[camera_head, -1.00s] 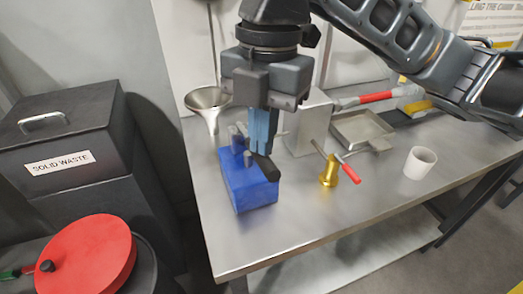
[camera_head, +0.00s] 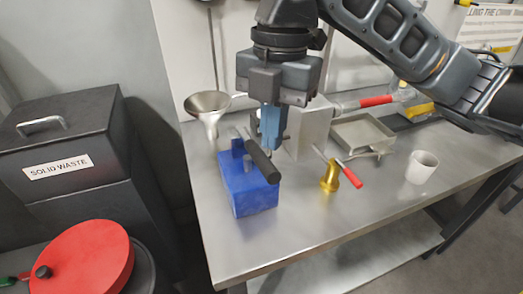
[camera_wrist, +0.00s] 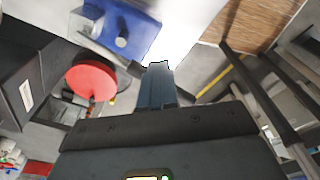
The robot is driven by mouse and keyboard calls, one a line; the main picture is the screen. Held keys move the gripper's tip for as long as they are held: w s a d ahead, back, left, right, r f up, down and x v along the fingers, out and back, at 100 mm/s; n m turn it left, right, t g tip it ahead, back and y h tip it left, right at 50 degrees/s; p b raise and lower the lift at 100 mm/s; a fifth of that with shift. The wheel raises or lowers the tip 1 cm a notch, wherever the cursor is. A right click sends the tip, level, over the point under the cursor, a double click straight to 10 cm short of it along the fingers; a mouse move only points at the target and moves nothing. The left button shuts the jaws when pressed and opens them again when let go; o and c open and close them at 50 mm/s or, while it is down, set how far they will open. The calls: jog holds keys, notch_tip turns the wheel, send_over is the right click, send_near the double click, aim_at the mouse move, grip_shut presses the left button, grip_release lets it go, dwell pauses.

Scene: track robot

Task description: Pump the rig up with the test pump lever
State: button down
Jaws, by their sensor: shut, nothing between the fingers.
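The blue test pump (camera_head: 250,192) stands near the front left of the steel bench. Its lever, with a black grip (camera_head: 263,161), slants over the top of the pump. My gripper (camera_head: 270,147) points down just behind and to the right of the lever grip, its blue fingers together and empty. I cannot tell whether the fingers touch the lever. In the wrist view the blue pump (camera_wrist: 122,30) shows at the top, beyond the closed fingers (camera_wrist: 157,72).
A funnel (camera_head: 207,104) stands behind the pump. A grey block (camera_head: 312,130), a brass fitting with a red handle (camera_head: 330,178), a metal tray (camera_head: 362,133) and a white cup (camera_head: 421,167) stand to the right. The bench front is clear.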

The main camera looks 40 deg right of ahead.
notch_tip(320, 180, up, 8)
jog(key=shift+w+d+f+p, duration=0.15)
jog(key=shift+d+p, duration=0.2)
dwell(1.5)
